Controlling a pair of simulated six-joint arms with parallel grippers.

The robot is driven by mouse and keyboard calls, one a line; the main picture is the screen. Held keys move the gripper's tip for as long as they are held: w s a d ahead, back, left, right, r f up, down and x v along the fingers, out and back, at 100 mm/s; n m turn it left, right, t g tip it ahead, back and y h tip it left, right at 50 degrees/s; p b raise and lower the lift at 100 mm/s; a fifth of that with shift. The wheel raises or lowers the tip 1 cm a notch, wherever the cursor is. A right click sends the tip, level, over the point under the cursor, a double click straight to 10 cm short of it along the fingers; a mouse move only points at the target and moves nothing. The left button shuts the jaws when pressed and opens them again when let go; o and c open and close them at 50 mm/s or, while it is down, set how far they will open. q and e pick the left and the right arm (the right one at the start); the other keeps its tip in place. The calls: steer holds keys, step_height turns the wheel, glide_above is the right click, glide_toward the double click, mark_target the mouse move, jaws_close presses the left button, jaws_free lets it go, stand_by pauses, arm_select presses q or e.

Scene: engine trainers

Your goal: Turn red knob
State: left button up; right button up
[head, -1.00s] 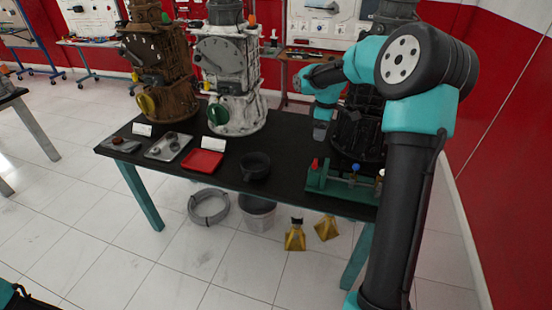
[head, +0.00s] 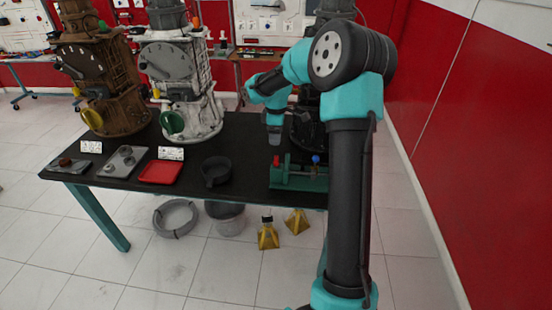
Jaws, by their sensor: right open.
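The red knob (head: 276,160) stands on the left end of the green stand (head: 290,184) at the right part of the dark table. A blue knob (head: 316,160) stands to its right on the same stand. My right gripper (head: 275,138) points down just above the red knob. It is open; its fingers are small here, and I cannot tell whether they touch the knob. My right arm hides the right end of the stand and part of the black engine (head: 308,130) behind it. My left gripper is out of view.
The dark table (head: 235,135) also holds a white engine (head: 188,85), a brown engine (head: 100,80), a red tray (head: 160,172), a grey tray (head: 122,160) and a black pan (head: 215,171). A hose coil (head: 176,218), a bucket (head: 226,218) and yellow funnels (head: 268,236) are on the floor below.

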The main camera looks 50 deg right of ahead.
mark_target(276, 158)
step_height(276, 158, down, 12)
steer(key=shift+r, duration=0.15)
stand_by(0.3)
steer(key=c, duration=0.9)
